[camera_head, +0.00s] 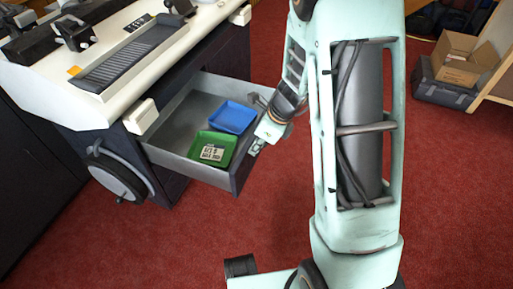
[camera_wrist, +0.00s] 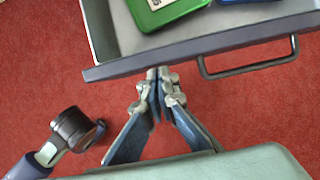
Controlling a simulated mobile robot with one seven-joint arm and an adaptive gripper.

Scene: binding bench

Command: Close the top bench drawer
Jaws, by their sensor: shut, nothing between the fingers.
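The top bench drawer (camera_head: 185,168) is pulled well out from under the white bench top (camera_head: 60,90). In the wrist view its dark front edge (camera_wrist: 205,47) crosses the upper part of the picture, with a bar handle (camera_wrist: 250,69) on its outer face to the right. My gripper (camera_wrist: 158,73) is shut and empty, its fingertips at the front's outer side, left of the handle. I cannot tell whether they touch it. In the head view my gripper (camera_head: 256,145) is beside the drawer front, partly hiding it.
A blue tray (camera_head: 231,118) and a green tray (camera_head: 212,149) with a label lie inside the drawer. A round wheel-like part (camera_head: 118,178) is on the bench side, left of the drawer. Open red floor lies in front. A cardboard box (camera_head: 466,60) sits far right.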

